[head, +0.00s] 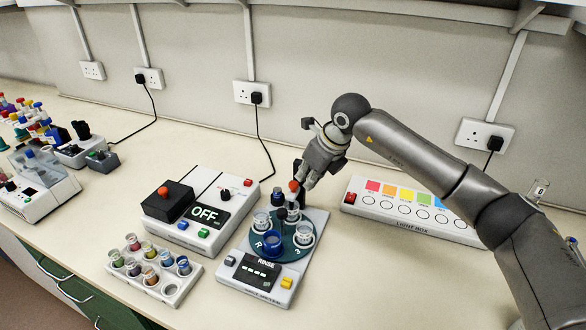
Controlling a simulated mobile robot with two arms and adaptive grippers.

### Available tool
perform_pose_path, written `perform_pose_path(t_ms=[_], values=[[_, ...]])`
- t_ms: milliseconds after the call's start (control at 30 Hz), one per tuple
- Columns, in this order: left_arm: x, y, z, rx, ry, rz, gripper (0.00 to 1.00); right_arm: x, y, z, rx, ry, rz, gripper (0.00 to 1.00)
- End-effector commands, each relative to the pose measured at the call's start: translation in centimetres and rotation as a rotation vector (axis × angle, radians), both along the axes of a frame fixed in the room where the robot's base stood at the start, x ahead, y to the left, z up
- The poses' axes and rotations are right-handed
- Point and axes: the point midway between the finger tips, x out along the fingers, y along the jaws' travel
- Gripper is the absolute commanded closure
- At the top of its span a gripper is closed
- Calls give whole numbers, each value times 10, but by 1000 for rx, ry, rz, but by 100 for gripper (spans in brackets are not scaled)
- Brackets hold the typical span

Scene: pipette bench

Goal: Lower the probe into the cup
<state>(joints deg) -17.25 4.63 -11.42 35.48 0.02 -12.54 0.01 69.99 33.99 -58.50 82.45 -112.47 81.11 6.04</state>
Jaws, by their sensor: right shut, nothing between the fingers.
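The analyzer (256,290) is a white machine with a display reading RINSE. A teal round turntable (287,243) on it carries several cups, among them a blue cup (272,243), a clear cup at its left (262,220) and a clear cup at its right (304,235). At the back of the turntable stands a dark post with a red knob (293,186). The probe is small and partly hidden there; I cannot tell its height over a cup. My right gripper (307,186) is shut and empty, fingers pointing down right beside the red knob. Contact is unclear. My left gripper is out of view.
A white box with an OFF display (207,215) stands left of the analyzer. A rack of coloured vials (154,270) lies in front of it. A light box (412,228) lies to the right, partly behind my right arm.

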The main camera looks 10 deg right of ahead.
Motion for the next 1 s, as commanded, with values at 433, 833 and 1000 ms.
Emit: perform_pose_path(t_ms=[433,833,1000], values=[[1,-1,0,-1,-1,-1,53,-31,-23,79,-1,-4,0,100],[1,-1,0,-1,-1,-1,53,-41,-29,103,0,0,-1,100],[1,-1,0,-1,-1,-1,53,-41,-29,102,0,-1,-1,100]])
